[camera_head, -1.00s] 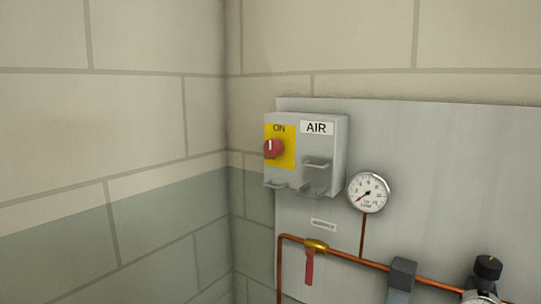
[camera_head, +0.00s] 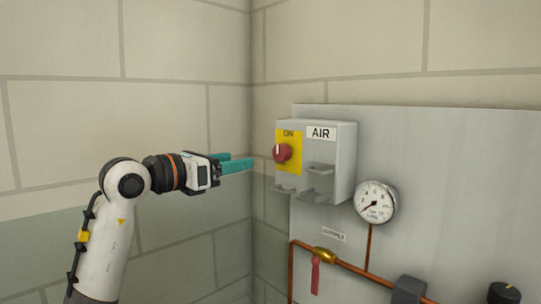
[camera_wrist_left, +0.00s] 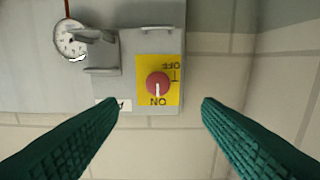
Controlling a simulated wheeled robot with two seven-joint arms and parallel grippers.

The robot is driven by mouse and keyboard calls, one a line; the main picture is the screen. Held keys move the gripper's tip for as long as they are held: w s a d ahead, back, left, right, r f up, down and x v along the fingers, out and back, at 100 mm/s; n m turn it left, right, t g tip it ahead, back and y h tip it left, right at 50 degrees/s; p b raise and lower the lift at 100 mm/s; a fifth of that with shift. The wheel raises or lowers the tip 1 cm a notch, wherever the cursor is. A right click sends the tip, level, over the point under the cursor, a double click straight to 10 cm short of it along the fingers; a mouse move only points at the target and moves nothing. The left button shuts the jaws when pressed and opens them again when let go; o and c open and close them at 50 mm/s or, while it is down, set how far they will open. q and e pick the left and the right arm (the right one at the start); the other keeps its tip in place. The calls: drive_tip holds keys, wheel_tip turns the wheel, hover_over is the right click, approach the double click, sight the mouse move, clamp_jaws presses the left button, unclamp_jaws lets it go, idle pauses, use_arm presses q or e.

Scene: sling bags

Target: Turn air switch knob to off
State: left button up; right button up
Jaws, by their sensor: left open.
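The red air switch knob (camera_head: 282,153) sits on a yellow plate (camera_head: 295,164) on the grey box labelled AIR (camera_head: 345,165). Its white mark points to ON. In the left wrist view the knob (camera_wrist_left: 158,83) shows upside down, with its mark toward ON and OFF on the opposite side. My left gripper (camera_head: 252,164) is open and empty, to the left of the knob and apart from it. In the left wrist view its teal fingers spread wide, with the knob beyond them, between their lines. My right gripper is not in view.
Metal brackets (camera_head: 317,187) stick out from the box below the label. A pressure gauge (camera_head: 376,203), a copper pipe (camera_head: 360,269) and a valve with a red handle (camera_head: 315,275) are on the grey panel (camera_head: 450,170). A block wall (camera_head: 180,110) stands at left.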

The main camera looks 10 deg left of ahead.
sight(277, 154)
use_arm(q)
drive_tip(key=p+x, duration=0.3)
drive_tip(key=x, duration=0.6)
drive_tip(key=shift+w+d+r, duration=0.15)
drive_tip(key=shift+d, duration=0.2)
drive_tip(key=shift+w+d, duration=0.3)
drive_tip(key=shift+w, duration=0.2)
drive_tip(key=c, duration=1)
